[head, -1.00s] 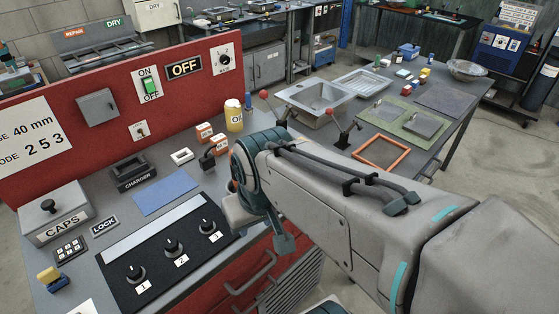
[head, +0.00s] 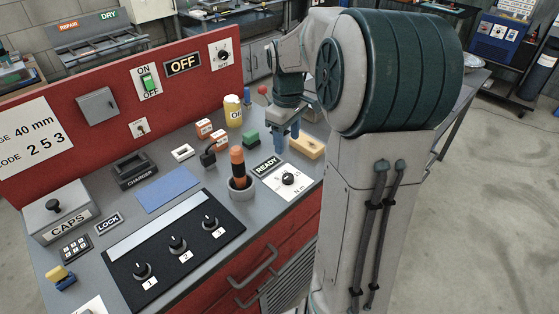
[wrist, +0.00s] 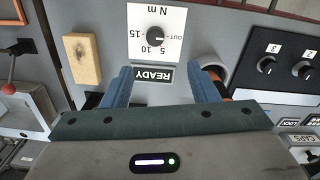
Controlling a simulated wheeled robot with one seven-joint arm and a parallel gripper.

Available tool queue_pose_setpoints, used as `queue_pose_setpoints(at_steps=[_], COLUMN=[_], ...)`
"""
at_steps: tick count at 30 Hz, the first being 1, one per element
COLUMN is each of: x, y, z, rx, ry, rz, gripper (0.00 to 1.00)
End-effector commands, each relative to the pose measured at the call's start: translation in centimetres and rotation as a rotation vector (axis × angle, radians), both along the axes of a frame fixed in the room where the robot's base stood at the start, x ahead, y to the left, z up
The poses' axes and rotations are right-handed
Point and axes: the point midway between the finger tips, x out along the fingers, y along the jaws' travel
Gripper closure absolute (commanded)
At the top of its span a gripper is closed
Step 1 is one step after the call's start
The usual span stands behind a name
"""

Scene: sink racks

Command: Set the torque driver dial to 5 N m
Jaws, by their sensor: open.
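The dial (head: 289,179) is a black knob on a white plate marked N m, at the bench's right front. It also shows in the wrist view (wrist: 157,38), upside down, with 5, 10, 15 and OUT around it. Its mark seems to point toward OUT, but it is small. The torque driver (head: 238,167) has an orange and dark handle and stands in a grey round holder. My gripper (head: 285,140) has blue fingers, open and empty, behind the dial in the head view. In the wrist view the dial lies beyond and between the fingertips (wrist: 162,84).
A READY label (head: 266,166) lies beside the dial. A black panel with three numbered knobs (head: 177,244) is to the left.

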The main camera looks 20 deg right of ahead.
Motion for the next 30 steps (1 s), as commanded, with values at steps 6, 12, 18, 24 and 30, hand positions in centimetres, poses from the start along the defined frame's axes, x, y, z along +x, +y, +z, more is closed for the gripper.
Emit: queue_pose_setpoints(at_steps=[6,12,18,24,30], x=[0.8,0.7,0.7,0.7,0.7], y=[-1.1,-1.1,-1.0,-1.0,-1.0], z=[-0.9,-4.1,-8.5,-12.0,-13.8], rx=[0.018,0.018,0.020,0.018,0.017], ry=[0.009,0.012,0.012,0.011,0.008], rz=[0.026,0.026,0.027,0.026,0.025], gripper=[0.46,0.46,0.46,0.46,0.46])
